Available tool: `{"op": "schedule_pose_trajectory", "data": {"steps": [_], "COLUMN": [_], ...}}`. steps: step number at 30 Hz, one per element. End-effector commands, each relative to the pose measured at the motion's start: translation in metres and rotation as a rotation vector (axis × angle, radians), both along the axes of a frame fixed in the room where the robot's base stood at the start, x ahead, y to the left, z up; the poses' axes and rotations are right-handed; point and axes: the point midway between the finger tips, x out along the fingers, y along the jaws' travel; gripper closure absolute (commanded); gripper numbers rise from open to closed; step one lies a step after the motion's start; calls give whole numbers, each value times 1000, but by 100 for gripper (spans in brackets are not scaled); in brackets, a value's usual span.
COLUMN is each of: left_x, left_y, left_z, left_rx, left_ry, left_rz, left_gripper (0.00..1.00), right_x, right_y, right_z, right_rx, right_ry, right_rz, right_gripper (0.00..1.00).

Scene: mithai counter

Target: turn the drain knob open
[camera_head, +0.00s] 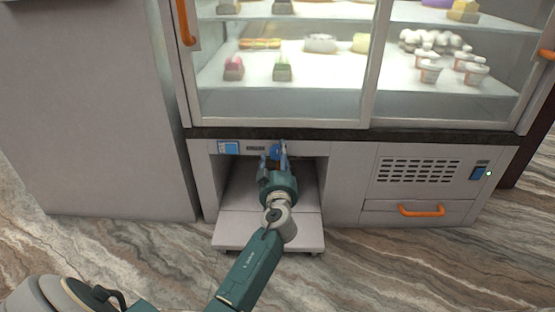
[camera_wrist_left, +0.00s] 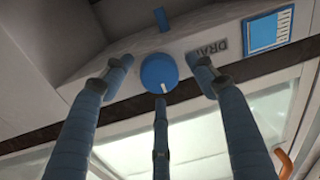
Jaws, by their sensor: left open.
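The blue drain knob (camera_head: 275,150) is on the panel strip under the glass case. It shows whole in the left wrist view (camera_wrist_left: 158,72), round, with a short white mark near its lower edge. The label "DRAIN" (camera_wrist_left: 207,50) appears upside down beside it. My right gripper is not in view.
A blue-and-white gauge label (camera_head: 228,147) is left of the knob. Below is an open recess with a pale pull-out tray (camera_head: 230,235). To the right are a vent grille (camera_head: 418,170) and an orange drawer handle (camera_head: 421,210). Sweets stand behind glass above.

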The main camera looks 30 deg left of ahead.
Motion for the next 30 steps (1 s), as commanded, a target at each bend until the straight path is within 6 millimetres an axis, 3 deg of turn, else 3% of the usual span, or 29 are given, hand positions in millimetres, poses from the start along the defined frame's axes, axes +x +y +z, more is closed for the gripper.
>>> {"op": "schedule_pose_trajectory", "data": {"steps": [7, 14, 30], "left_x": [1, 1, 0], "left_y": [0, 0, 1], "left_z": [0, 1, 0], "left_rx": [0, 1, 114], "left_ry": [0, -1, 66], "left_rz": [-1, 0, 1], "left_gripper": [42, 87, 87], "right_x": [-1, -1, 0], "right_y": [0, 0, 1], "right_z": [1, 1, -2], "right_rx": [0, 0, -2], "right_ry": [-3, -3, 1], "right_rz": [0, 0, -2], "right_gripper": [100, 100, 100]}}
